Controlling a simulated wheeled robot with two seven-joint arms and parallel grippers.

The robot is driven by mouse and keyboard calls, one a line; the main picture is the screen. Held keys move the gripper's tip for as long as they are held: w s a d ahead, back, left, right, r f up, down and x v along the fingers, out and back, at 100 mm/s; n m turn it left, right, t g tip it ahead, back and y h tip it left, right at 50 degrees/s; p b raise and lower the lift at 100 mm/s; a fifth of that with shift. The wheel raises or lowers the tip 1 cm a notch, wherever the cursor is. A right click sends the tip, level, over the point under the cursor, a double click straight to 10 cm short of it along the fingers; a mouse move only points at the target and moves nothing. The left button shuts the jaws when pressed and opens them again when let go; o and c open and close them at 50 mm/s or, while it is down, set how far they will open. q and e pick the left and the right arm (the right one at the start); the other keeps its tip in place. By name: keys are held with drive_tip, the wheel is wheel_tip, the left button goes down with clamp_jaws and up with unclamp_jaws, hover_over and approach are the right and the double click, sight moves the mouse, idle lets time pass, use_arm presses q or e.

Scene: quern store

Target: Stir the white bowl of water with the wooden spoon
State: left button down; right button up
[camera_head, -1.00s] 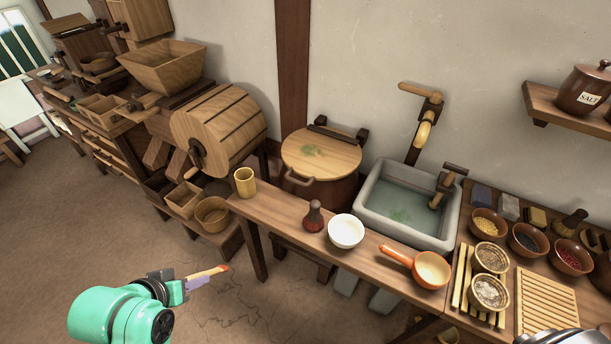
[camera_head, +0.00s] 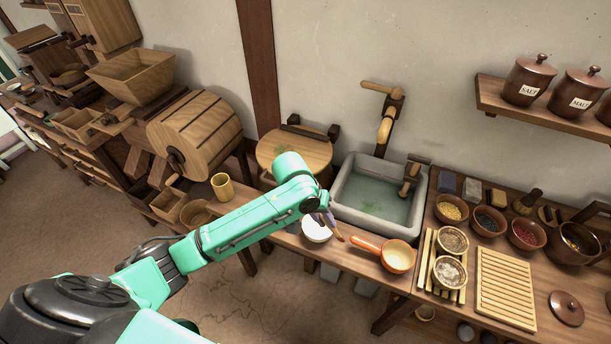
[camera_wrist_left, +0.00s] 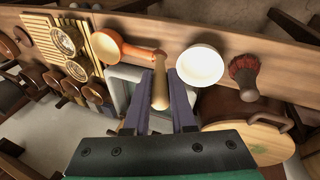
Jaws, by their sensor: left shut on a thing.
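The white bowl (camera_head: 316,232) stands on the wooden bench, partly covered by my left arm in the head view. It also shows in the left wrist view (camera_wrist_left: 200,66), where I cannot make out the water in it. My left gripper (camera_head: 327,217) is shut on the wooden spoon (camera_head: 338,235), just above and right of the bowl. In the left wrist view the spoon (camera_wrist_left: 160,90) stands between the two fingers, its darker end pointing away. The spoon is beside the bowl in that view, not visibly inside it. My right gripper is out of view.
An orange-handled pan (camera_head: 397,256) stands right of the bowl. The stone sink (camera_head: 345,205) with water is behind. A dark red brush (camera_wrist_left: 244,75) is next to the bowl in the wrist view. A wooden cup (camera_head: 222,187) stands at the bench's left end.

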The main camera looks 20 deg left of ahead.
use_arm(q)
drive_tip(key=w+a+r+n+p, duration=0.2)
drive_tip(key=w+a+r+n, duration=0.25)
drive_tip(key=a, duration=0.45)
wheel_tip(320, 180, down, 11)
drive_tip(key=b, duration=0.7)
drive_tip(key=shift+w+d+r, duration=0.2)
drive_tip(key=shift+w+d, duration=0.05)
drive_tip(key=shift+w, duration=0.15)
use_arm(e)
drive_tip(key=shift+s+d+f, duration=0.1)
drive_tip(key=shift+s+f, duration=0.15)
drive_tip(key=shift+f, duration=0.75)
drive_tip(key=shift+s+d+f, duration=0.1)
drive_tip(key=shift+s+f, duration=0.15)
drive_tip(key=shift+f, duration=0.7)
